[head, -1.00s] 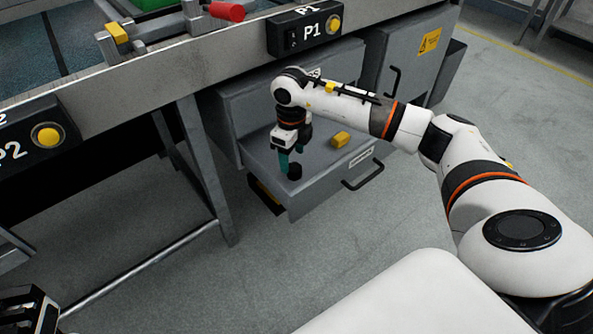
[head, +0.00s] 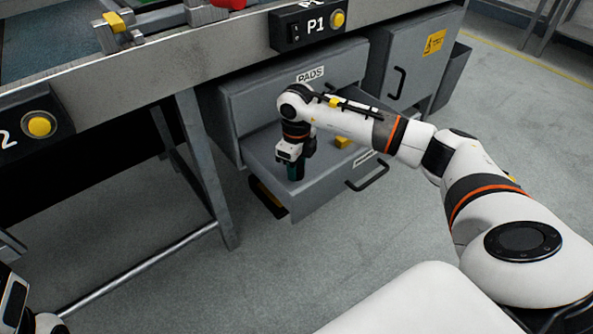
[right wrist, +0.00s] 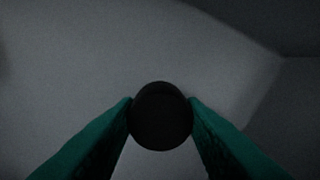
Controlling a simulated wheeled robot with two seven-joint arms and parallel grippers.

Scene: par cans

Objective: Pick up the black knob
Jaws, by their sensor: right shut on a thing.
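The black knob (right wrist: 160,117) is a round dark piece between the two green fingers of my right gripper (right wrist: 161,112) in the right wrist view. The fingers touch it on both sides, and the gripper is shut on it. In the head view my right gripper (head: 294,172) points down over the open grey drawer (head: 318,190), near its front left part. The knob is hidden or too dark to make out there. Part of my left arm's end (head: 30,305) shows at the lower left corner of the head view, and its fingers cannot be made out.
A yellow block (head: 343,141) lies in the drawer, partly behind my right arm. A closed drawer marked PADS (head: 310,76) is above it. The workbench edge (head: 180,62) with the P1 switch box (head: 312,27) runs above. Floor in front is clear.

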